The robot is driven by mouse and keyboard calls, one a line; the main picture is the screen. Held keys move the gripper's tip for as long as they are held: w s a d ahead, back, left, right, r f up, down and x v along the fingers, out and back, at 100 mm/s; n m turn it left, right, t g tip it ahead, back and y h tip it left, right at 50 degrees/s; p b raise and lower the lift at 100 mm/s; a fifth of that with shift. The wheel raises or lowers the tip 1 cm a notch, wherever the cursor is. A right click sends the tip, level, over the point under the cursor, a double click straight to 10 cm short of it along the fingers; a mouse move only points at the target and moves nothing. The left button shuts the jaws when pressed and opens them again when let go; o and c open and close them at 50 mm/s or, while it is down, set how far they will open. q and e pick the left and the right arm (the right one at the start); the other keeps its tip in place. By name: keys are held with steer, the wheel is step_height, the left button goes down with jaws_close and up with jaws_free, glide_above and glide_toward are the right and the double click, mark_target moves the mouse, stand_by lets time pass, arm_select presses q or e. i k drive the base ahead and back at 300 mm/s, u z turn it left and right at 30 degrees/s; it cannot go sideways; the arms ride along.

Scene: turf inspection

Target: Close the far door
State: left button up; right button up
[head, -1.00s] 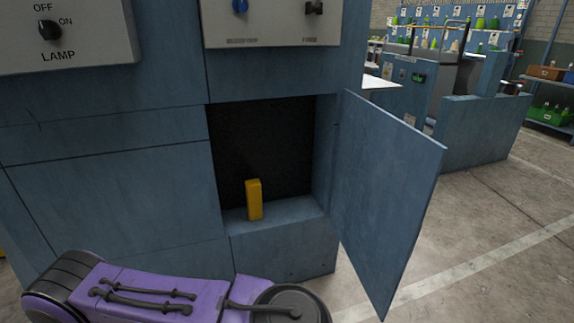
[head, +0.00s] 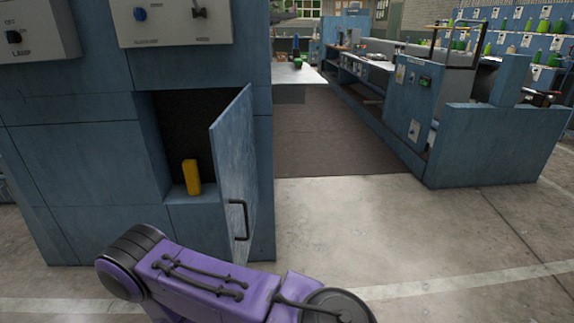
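The blue door (head: 234,165) is hinged on the right side of an opening in the blue cabinet (head: 80,150). It stands partly open, its dark handle (head: 239,218) on the outer face near the free edge. A yellow block (head: 192,177) stands upright on the ledge inside the dark compartment. My purple arm (head: 200,285) crosses the bottom of the head view, below the door. Neither gripper shows in this view. I cannot tell whether my arm touches the door.
To the right is open concrete floor (head: 350,215) with a white line. A low blue partition (head: 500,145) and workbenches stand farther back.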

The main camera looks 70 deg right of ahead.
mark_target(232, 135)
steer(key=k, duration=0.35)
steer(key=z, duration=1.8)
steer(key=i, duration=1.65)
steer(key=k, duration=1.65)
steer(key=z, duration=1.55)
steer(key=i, duration=1.95)
steer(key=u, duration=0.3)
